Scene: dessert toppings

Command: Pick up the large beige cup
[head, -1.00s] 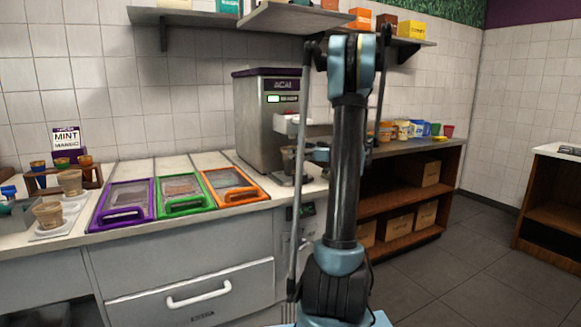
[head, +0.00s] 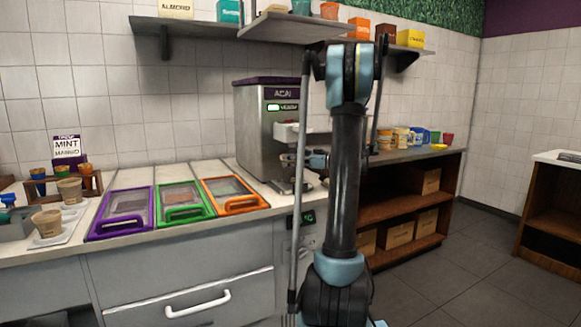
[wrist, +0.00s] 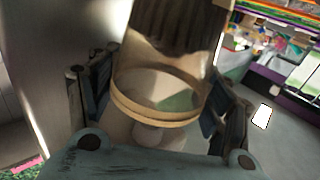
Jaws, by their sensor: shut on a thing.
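The beige cup (wrist: 158,112) fills the middle of the wrist view, its round beige rim toward the camera. My gripper (wrist: 157,95) is shut on it, with one dark finger on each side. In the head view my gripper (head: 303,160) is small beside the front of the acai machine (head: 262,125), partly hidden by my own arm. The cup cannot be made out clearly there. Two other beige cups, one behind (head: 70,190) and one in front (head: 47,222), stand at the left end of the counter.
Purple (head: 122,214), green (head: 184,202) and orange (head: 235,194) lidded bins sit in the counter. A shelf (head: 290,27) hangs above the machine. A wooden side counter (head: 420,155) with several containers stands right. Open floor (head: 470,260) lies at right.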

